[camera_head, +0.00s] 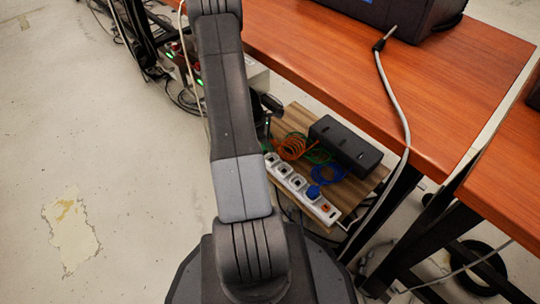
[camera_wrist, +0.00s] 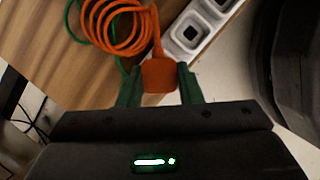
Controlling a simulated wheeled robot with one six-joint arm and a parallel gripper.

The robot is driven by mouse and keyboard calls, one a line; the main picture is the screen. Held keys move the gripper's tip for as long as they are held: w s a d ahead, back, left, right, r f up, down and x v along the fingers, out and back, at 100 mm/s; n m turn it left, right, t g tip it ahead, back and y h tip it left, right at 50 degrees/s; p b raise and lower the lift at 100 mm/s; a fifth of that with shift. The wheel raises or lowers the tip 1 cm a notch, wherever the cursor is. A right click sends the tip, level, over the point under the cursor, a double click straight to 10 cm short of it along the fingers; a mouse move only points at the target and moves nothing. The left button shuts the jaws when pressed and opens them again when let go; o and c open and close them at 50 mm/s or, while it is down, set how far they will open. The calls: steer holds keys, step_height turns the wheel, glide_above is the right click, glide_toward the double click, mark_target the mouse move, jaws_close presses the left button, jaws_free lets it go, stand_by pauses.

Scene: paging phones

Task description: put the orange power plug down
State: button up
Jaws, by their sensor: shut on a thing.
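The orange power plug (camera_wrist: 159,75) is between the two green fingers of my gripper (camera_wrist: 160,88) in the wrist view, and the gripper is shut on it. Its orange cord (camera_wrist: 115,22) rises from the plug and runs into a coil at the upper left. In the head view the orange coil (camera_head: 291,147) lies on the wooden board (camera_head: 374,182); the plug itself cannot be made out there. The white power strip (camera_head: 321,207) lies along the board's front edge. In the wrist view the strip (camera_wrist: 190,47) is just beyond the plug; I cannot tell whether they touch.
A blue plug (camera_head: 313,192) sits in the strip, with a blue cable coil (camera_head: 327,174) beside it. A black box (camera_head: 345,146) stands on the board's back part. The orange-brown table (camera_head: 300,45) overhangs above. Pale floor (camera_head: 90,130) is open at left.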

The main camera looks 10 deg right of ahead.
steer(key=shift+f+b, duration=1)
steer(key=shift+f, duration=1.7)
steer(key=shift+f, duration=0.25)
steer(key=o, duration=1)
steer(key=shift+r, duration=0.1)
steer(key=shift+r, duration=0.35)
steer(key=p+v, duration=0.5)
steer(key=v, duration=0.6)
steer(key=shift+a+r, duration=0.2)
steer(key=shift+r, duration=0.05)
